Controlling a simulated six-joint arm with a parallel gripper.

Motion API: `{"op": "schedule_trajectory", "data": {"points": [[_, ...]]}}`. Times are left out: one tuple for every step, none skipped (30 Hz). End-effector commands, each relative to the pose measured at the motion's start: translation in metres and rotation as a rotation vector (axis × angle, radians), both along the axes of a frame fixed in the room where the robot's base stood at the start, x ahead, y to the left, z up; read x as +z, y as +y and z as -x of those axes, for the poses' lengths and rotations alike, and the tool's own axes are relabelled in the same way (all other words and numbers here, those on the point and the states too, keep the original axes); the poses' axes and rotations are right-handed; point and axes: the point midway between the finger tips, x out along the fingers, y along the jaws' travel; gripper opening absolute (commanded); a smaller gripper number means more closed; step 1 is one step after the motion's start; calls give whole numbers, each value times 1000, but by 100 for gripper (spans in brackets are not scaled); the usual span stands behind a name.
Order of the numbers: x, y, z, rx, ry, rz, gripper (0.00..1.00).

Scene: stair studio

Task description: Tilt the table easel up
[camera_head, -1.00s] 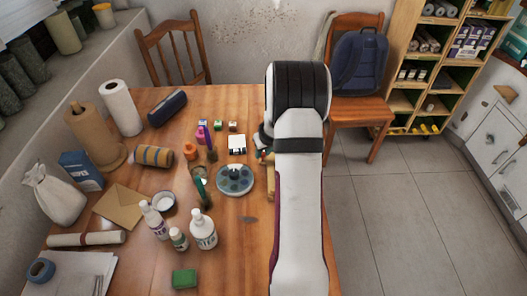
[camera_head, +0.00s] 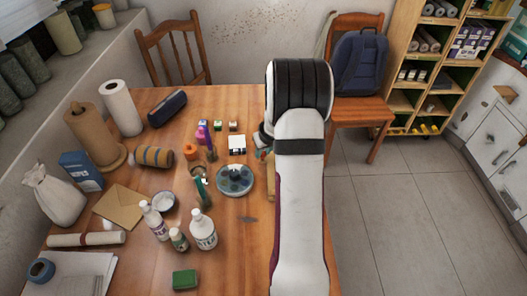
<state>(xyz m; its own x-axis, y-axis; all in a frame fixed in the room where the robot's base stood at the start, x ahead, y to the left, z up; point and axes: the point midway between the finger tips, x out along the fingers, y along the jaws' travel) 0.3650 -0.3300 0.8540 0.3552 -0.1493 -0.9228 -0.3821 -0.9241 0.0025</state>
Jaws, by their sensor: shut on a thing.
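My arm (camera_head: 300,200) reaches over the right side of the wooden table and covers much of what lies under it. A strip of light wood (camera_head: 270,188), perhaps part of the table easel, shows at the arm's left edge; the rest is hidden, so its tilt cannot be told. A small grey part of my wrist (camera_head: 261,138) shows left of the dark, ribbed arm joint. My gripper's fingers are hidden behind the arm, and so is any contact with the easel.
A green block (camera_head: 184,279) lies at the front. A chair with a blue backpack (camera_head: 360,62) stands behind the table's right side.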

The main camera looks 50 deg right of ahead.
Motion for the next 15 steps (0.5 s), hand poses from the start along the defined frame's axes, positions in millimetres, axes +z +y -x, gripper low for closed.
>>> {"op": "schedule_trajectory", "data": {"points": [[1, 2, 2, -1, 3, -5, 0], [3, 3, 3, -1, 3, -5, 0], [4, 4, 4, -1, 3, -5, 0], [6, 5, 4, 0, 3, -6, 0], [7, 5, 5, -1, 4, -7, 0], [9, 7, 6, -1, 4, -7, 0], [11, 7, 7, -1, 4, -8, 0], [12, 8, 8, -1, 4, -8, 0], [13, 10, 9, -1, 5, -8, 0], [15, 11, 10, 0, 6, -10, 0], [16, 12, 11, 0, 6, -10, 0], [18, 13, 13, 0, 6, -11, 0], [19, 14, 14, 0, 7, -11, 0], [20, 15, 14, -1, 8, -13, 0], [22, 17, 15, -1, 7, -12, 0]]}}
